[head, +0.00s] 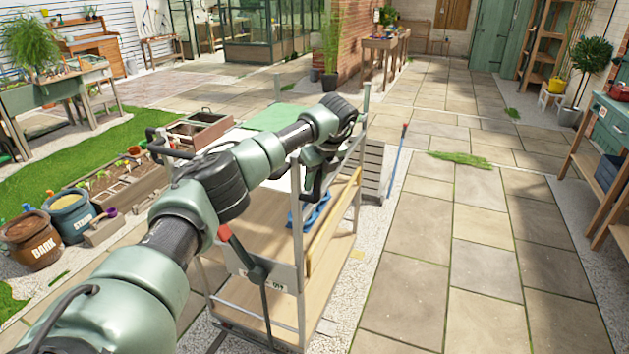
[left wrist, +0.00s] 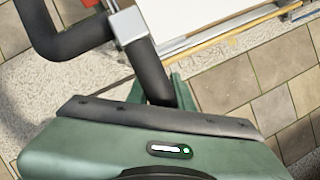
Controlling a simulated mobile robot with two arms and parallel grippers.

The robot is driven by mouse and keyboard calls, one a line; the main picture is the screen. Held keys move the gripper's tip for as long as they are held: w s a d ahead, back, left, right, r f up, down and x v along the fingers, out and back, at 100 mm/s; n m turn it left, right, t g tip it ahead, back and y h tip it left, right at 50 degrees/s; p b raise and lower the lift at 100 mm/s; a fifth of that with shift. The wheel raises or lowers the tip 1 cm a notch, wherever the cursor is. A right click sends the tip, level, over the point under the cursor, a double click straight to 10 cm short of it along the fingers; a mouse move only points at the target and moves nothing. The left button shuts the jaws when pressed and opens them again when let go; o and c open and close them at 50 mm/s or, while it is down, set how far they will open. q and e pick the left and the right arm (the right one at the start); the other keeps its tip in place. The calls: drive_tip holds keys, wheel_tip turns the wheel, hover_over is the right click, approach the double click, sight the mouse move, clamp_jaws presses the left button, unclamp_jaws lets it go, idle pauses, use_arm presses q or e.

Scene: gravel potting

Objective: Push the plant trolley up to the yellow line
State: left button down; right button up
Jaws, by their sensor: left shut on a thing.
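The plant trolley (head: 275,236) stands in the middle of the head view, a metal frame with pale wooden shelves. My left arm reaches over it from the lower left. My left gripper (head: 314,172) points down at the trolley's upper part, its fingertips partly hidden. In the left wrist view the gripper (left wrist: 162,92) is shut on the trolley's black handle bar (left wrist: 149,66), next to a silver bracket. A blue item (head: 312,212) lies on a trolley shelf. No yellow line on the floor can be made out. My right gripper is not in view.
Paving (head: 420,260) right of the trolley is mostly clear, with a grass clump (head: 460,159) on it. A slatted wooden pallet (head: 373,168) and a blue pole (head: 398,160) are close beyond the trolley. Planter boxes (head: 125,178) and tubs (head: 70,215) stand left. A green workbench (head: 608,130) is right.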

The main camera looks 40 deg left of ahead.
use_arm(q)
drive_tip(key=shift+w, duration=0.2)
drive_tip(key=c, duration=1.3)
unclamp_jaws()
drive_tip(key=shift+s+d, duration=0.1)
drive_tip(key=shift+r, duration=0.15)
drive_tip(key=b+v, duration=0.1)
drive_tip(key=v, duration=0.6)
drive_tip(key=shift+r+b, duration=0.3)
drive_tip(key=shift+b, duration=0.1)
drive_tip(key=shift+d, duration=0.1)
